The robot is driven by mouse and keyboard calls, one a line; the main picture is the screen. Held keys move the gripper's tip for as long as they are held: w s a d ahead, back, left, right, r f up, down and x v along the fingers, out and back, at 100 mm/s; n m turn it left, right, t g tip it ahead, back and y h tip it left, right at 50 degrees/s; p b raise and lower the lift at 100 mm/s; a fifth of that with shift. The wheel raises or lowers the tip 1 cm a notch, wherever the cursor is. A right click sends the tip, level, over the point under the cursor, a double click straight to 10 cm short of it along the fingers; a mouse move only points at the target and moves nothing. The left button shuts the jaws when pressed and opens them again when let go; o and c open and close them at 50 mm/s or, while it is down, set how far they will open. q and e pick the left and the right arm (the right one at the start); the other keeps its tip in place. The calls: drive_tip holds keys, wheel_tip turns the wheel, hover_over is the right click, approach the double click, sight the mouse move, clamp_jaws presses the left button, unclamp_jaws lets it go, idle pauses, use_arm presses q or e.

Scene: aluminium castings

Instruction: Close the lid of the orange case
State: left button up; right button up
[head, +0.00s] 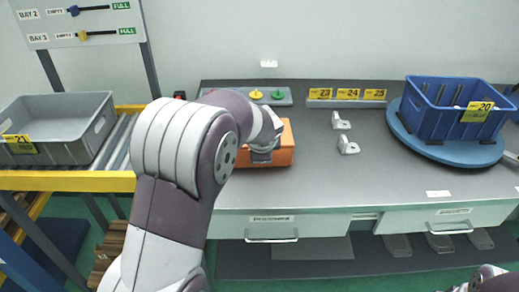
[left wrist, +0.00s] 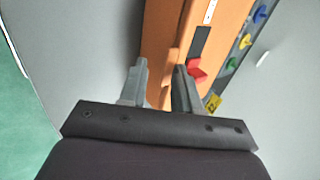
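The orange case (head: 286,148) sits on the grey workbench, partly hidden behind my left arm and hand in the head view. Whether its lid stands open or shut cannot be told there. In the left wrist view the case (left wrist: 215,22) runs up from the fingertips, with a dark patch and a red part (left wrist: 196,72) on its side. My left gripper (head: 264,154) is at the case's front left. In the left wrist view its two fingers (left wrist: 160,82) are apart, with orange behind the gap and nothing clearly held. My right gripper is out of view.
Two pale metal brackets (head: 348,146) lie right of the case. A blue crate (head: 433,112) stands on a blue round turntable (head: 412,142) at the right. A grey bin (head: 75,152) rests on rollers at the left. A strip with coloured knobs (head: 280,96) lies behind the case.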

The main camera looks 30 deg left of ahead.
use_arm(q)
drive_tip(key=p+v, duration=0.1)
drive_tip(key=v, duration=1.1)
drive_tip(key=shift+s+r+p, duration=0.2)
drive_tip(key=shift+r+p, duration=0.05)
drive_tip(key=shift+p, duration=0.1)
drive_tip(key=shift+d, duration=0.1)
